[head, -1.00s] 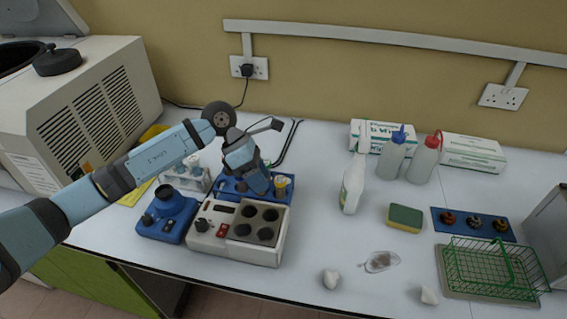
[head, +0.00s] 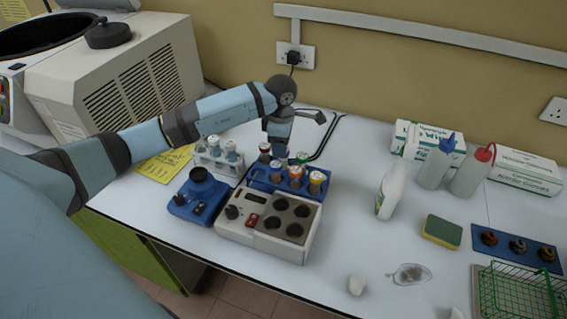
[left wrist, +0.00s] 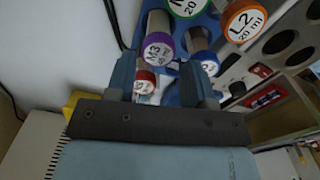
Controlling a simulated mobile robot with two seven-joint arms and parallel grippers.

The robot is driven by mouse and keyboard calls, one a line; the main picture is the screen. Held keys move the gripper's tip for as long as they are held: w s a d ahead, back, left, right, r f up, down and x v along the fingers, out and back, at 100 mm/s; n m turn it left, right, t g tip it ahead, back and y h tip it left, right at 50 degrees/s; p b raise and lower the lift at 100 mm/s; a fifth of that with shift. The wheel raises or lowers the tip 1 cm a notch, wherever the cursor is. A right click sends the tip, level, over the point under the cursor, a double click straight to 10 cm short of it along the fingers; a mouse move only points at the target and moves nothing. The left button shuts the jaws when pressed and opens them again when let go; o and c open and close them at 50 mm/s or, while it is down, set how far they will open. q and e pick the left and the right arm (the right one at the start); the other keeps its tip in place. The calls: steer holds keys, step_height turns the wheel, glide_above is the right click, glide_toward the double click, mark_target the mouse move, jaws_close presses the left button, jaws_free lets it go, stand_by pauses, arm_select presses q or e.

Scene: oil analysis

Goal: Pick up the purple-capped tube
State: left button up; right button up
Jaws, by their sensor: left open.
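The purple-capped tube (left wrist: 157,47), its cap marked M3, stands in the blue rack in the left wrist view. I cannot make it out in the head view, where my gripper covers part of the rack. My left gripper (head: 280,150) points down over the blue rack (head: 262,184) in the head view. My right gripper is not in view.
Close by are tubes with blue (left wrist: 203,62), red (left wrist: 145,82) and orange (left wrist: 243,19) caps.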

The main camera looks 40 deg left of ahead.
arm_select(q)
steer(key=f, duration=0.3)
steer(key=f+p, duration=0.1)
steer(key=f, duration=0.1)
steer(key=shift+w+d, duration=0.2)
steer(key=shift+w, duration=0.05)
steer(key=c, duration=0.7)
steer(key=shift+r, duration=0.15)
step_height(320, 180, up, 20)
steer(key=shift+f+b, duration=0.1)
steer(key=shift+b, duration=1.1)
